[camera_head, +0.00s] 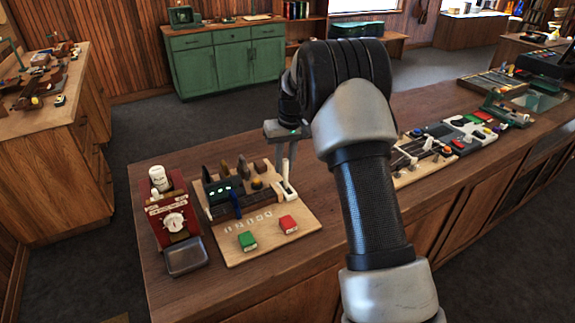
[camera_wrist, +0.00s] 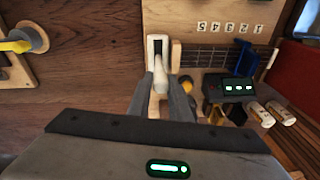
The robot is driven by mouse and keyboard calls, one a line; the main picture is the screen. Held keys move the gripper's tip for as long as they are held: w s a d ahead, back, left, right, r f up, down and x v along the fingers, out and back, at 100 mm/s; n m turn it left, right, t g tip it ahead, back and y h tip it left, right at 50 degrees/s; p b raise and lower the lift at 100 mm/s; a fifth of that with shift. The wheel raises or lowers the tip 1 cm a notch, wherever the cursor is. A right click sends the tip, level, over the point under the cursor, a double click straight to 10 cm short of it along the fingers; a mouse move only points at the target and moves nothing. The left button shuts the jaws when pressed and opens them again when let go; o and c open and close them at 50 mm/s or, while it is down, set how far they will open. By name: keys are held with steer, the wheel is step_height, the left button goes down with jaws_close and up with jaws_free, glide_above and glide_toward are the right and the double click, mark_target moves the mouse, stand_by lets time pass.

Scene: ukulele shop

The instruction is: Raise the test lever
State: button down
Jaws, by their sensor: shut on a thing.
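The test lever (camera_wrist: 157,76) is a pale handle rising from a white slotted housing (camera_wrist: 149,45) in the wrist view. The housing stands at the right edge of a light wooden board (camera_head: 270,233) on the counter in the head view. My gripper (camera_wrist: 162,88) is shut on the lever, with one dark finger on each side of it. In the head view my gripper (camera_head: 285,167) comes down onto the lever from above. The lever's lower end goes into the slot. Its exact tilt is hard to tell.
A red stand (camera_head: 170,213) is at the left. More boards of parts (camera_head: 470,130) lie to the right.

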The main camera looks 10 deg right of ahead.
steer(key=shift+w+a, duration=0.25)
steer(key=shift+w, duration=0.2)
steer(key=shift+w+a, duration=0.2)
steer(key=shift+w, duration=0.25)
steer(key=shift+f, duration=0.15)
steer(key=shift+a+f, duration=0.1)
stand_by(0.8)
steer(key=c, duration=1.6)
jaws_free()
steer(key=shift+f, duration=0.1)
steer(key=shift+c, duration=0.2)
steer(key=shift+d+r, duration=0.2)
steer(key=shift+r, duration=0.45)
step_height(320, 180, up, 16)
steer(key=s+d, duration=0.1)
steer(key=s, duration=0.1)
steer(key=shift+d, duration=0.25)
